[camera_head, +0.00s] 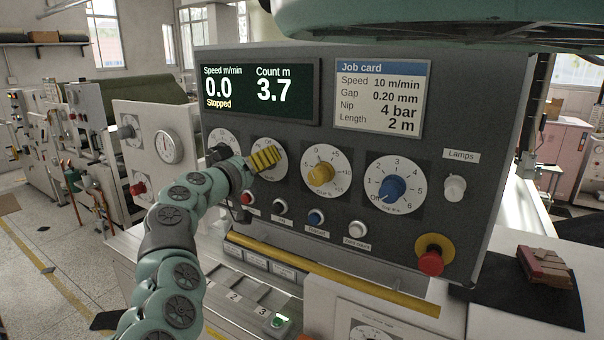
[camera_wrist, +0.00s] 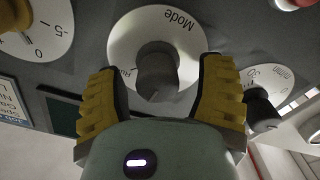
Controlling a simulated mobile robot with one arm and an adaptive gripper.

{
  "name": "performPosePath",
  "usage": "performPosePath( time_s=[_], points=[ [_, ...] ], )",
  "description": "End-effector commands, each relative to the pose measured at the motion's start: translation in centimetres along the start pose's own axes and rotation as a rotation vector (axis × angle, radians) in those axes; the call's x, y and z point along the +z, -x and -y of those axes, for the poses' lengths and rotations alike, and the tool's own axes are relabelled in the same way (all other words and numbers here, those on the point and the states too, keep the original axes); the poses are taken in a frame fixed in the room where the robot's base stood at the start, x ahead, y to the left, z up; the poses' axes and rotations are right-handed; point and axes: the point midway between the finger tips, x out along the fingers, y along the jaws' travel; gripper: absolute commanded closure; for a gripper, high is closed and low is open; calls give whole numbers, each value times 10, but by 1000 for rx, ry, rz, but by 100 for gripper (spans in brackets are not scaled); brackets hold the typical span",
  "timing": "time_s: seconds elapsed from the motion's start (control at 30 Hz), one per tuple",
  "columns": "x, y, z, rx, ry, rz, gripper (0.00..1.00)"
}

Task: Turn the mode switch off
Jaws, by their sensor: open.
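The mode switch is a dark knob (camera_wrist: 157,72) on a round white dial plate marked "Mode" (camera_wrist: 125,45), seen upside down in the wrist view. Part of a "Run" label shows at the plate's left edge; where the knob points is unclear. My gripper (camera_wrist: 160,69) is open, with one yellow finger on each side of the knob and a visible gap to it. In the head view my gripper (camera_head: 265,159) is in front of the mode dial plate (camera_head: 276,174) and hides its knob.
A dark knob (camera_head: 220,153) sits close left of my gripper. The display (camera_head: 260,88) reads Stopped, 0.0, 3.7.

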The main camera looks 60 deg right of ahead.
Motion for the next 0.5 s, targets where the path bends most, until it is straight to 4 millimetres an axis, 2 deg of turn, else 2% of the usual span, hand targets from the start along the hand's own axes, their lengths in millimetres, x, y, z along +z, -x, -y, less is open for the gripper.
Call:
performPosePath(
  time_s=[0.27, 0.5],
  points=[
    [1, 5, -4, 8, 0, 1, 32],
    [2, 25, -3, 4, 3, 0, 32]
  ],
)
